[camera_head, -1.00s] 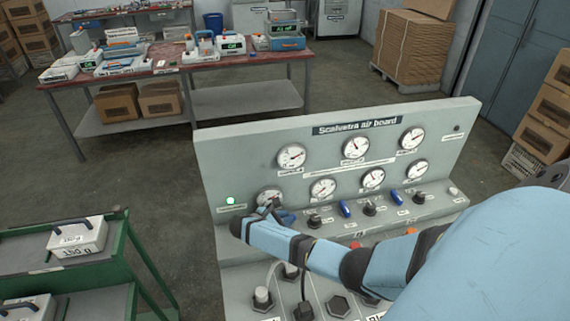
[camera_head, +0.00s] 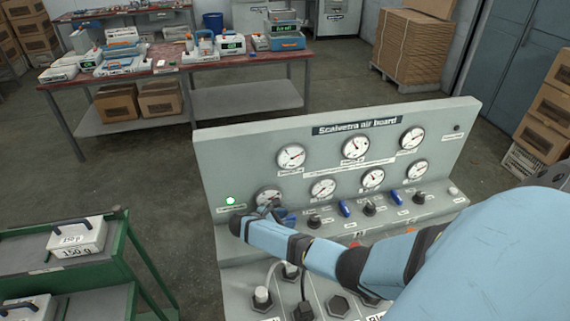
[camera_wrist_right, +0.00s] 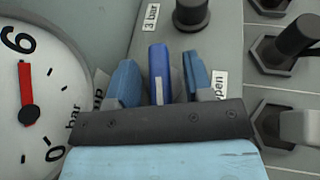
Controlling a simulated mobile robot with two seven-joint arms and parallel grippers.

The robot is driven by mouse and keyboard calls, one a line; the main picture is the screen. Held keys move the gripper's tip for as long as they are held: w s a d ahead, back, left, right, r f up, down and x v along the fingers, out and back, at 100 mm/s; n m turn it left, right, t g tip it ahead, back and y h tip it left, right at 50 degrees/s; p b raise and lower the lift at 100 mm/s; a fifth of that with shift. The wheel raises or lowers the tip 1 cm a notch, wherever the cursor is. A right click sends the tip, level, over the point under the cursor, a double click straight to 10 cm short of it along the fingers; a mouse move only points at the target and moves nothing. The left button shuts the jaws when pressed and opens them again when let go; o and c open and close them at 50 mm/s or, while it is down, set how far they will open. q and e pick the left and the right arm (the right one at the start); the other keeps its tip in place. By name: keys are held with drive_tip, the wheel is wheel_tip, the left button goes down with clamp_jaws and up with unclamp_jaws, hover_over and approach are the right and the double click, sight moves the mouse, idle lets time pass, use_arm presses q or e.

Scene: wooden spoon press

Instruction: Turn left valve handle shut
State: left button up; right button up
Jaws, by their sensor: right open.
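The left valve handle (camera_wrist_right: 159,72) is a narrow blue lever in the right wrist view, set on the grey board. It lies lengthwise between the two blue fingers of my right gripper (camera_wrist_right: 160,66), which is open. A gap shows between the handle and each finger. The right finger partly covers a label ending in "pen". In the head view my right gripper (camera_head: 270,208) is at the left end of the board, below the lower-left gauge, and largely hides this handle. My left gripper is not in view.
The air board (camera_head: 240,155) carries several gauges. Two other blue handles, a middle one (camera_head: 345,208) and a right one (camera_head: 397,197), stand to the right among black knobs. A green lamp (camera_head: 230,201) is lit. A green cart (camera_head: 130,250) stands at left.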

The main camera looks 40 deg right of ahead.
drive_tip(key=b+v, duration=0.1)
drive_tip(key=v, duration=1.2)
drive_tip(key=shift+w+a+r, duration=0.1)
drive_tip(key=shift+a+r, duration=0.05)
drive_tip(key=shift+a, duration=0.25)
